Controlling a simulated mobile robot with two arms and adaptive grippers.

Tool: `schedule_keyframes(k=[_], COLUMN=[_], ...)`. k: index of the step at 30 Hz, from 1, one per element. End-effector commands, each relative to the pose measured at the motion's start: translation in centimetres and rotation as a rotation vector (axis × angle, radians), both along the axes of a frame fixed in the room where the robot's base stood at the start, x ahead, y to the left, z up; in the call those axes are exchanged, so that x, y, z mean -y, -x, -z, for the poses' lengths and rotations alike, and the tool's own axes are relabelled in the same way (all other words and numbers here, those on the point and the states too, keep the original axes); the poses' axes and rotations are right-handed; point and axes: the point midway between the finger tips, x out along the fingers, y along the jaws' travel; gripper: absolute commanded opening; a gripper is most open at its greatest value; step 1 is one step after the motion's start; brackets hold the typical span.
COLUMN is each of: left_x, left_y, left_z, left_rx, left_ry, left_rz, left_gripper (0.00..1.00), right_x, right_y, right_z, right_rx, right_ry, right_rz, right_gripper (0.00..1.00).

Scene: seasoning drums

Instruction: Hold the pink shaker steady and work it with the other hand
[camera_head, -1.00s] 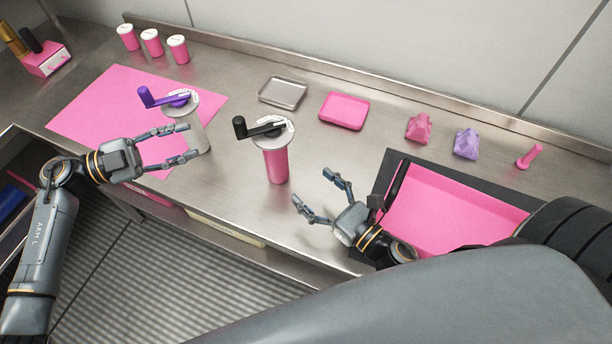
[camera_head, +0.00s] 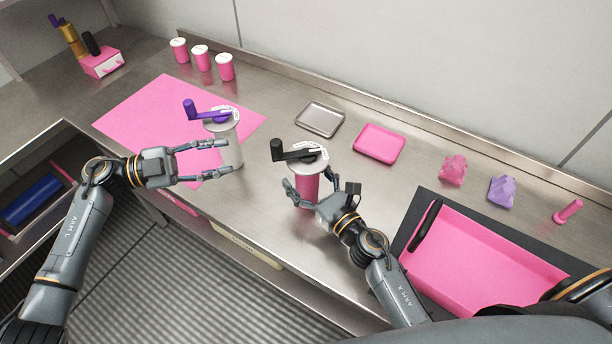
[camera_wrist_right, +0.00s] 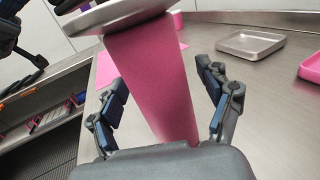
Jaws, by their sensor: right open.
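The pink shaker (camera_head: 307,186) stands upright on the steel counter, with a pale disc top and a black crank (camera_head: 295,154). In the right wrist view its pink body (camera_wrist_right: 152,80) rises between my right fingers, with gaps on both sides. My right gripper (camera_head: 308,182) is open around the body, below the top. A grey shaker (camera_head: 232,150) with a purple crank (camera_head: 205,112) stands to the left. My left gripper (camera_head: 226,158) is open, fingers apart at the grey shaker's body; whether they touch it I cannot tell.
A pink mat (camera_head: 135,115) lies left, with several pink-and-white jars behind. A steel tray (camera_head: 320,119) and a pink tray (camera_head: 379,144) lie behind the pink shaker. A pink bin (camera_head: 480,257) is at right. Pink and purple bags (camera_head: 502,190) stand behind it.

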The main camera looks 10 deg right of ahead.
Motion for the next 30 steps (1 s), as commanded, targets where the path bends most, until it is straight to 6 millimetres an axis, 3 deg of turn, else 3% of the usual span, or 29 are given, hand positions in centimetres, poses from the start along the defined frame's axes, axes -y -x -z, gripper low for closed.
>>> schedule_keyframes(k=[6, 17, 18, 23, 30], left_x=[0.0, 0.0, 0.0, 0.1, 0.7], left_y=[0.0, 0.0, 0.0, 0.2, 1.6], left_z=[0.0, 0.0, 0.0, 0.2, 0.6], left_rx=[0.000, 0.000, 0.000, -0.039, -0.270], left_ry=[0.000, 0.000, 0.000, -0.008, 0.001], left_rz=[0.000, 0.000, 0.000, -0.036, -0.221], left_gripper=[0.38, 0.38, 0.45, 0.45, 0.45], right_x=[0.0, 0.0, 0.0, 0.0, 0.0], right_y=[0.0, 0.0, 0.0, 0.0, 0.0], right_z=[0.0, 0.0, 0.0, 0.0, 0.1], right_rx=[0.000, 0.000, 0.000, -0.001, -0.001], right_ry=[0.000, -0.001, -0.001, -0.001, -0.001], right_rz=[0.000, 0.000, 0.000, 0.000, 0.000], right_gripper=[0.79, 0.09, 0.09, 0.09, 0.08])
